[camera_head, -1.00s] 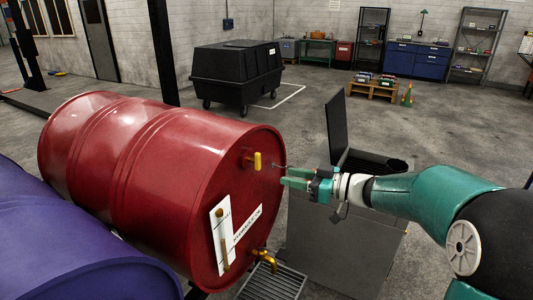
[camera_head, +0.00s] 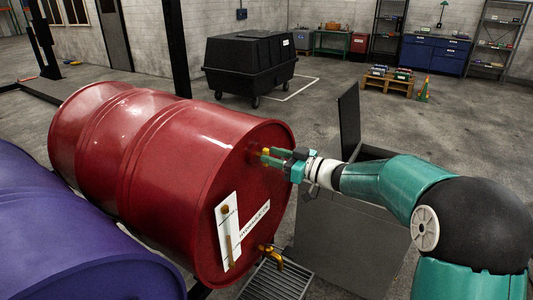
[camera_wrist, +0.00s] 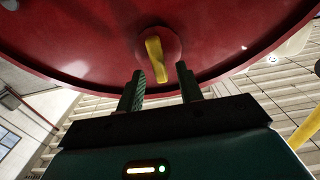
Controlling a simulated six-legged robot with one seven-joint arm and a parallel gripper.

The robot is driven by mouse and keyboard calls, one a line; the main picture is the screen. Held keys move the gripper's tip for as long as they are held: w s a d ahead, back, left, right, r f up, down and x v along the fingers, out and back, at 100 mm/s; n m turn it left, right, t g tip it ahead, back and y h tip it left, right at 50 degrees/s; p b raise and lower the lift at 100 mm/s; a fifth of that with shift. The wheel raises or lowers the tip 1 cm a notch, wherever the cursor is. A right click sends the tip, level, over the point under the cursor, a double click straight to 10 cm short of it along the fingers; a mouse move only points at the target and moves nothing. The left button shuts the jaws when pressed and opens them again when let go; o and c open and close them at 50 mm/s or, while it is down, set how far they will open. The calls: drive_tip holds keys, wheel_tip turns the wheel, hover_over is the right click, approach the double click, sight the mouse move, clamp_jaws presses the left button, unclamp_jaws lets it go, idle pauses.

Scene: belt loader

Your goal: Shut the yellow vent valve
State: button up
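The yellow vent valve (camera_wrist: 156,60) sits on the end face of the red drum (camera_head: 165,165), near its upper rim. In the wrist view its lever stands between the lines of my two fingers, just beyond the fingertips. My gripper (camera_wrist: 161,82) is open, with a clear gap between its green fingers. In the head view my gripper (camera_head: 267,156) reaches the drum face from the right and mostly covers the valve; only a bit of yellow (camera_head: 265,151) shows. Contact with the lever cannot be made out.
A brass tap (camera_head: 271,256) sticks out low on the drum face above a floor grate (camera_head: 275,281). A label and sight gauge (camera_head: 229,230) are on the face. A purple drum (camera_head: 80,235) lies beside it. A dark upright panel (camera_head: 349,120) stands behind my arm.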

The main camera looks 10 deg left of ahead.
drive_tip(key=shift+x, duration=1.1)
drive_tip(key=shift+w+a, duration=0.1)
drive_tip(key=shift+a, duration=0.2)
drive_tip(key=shift+r, duration=0.1)
clamp_jaws()
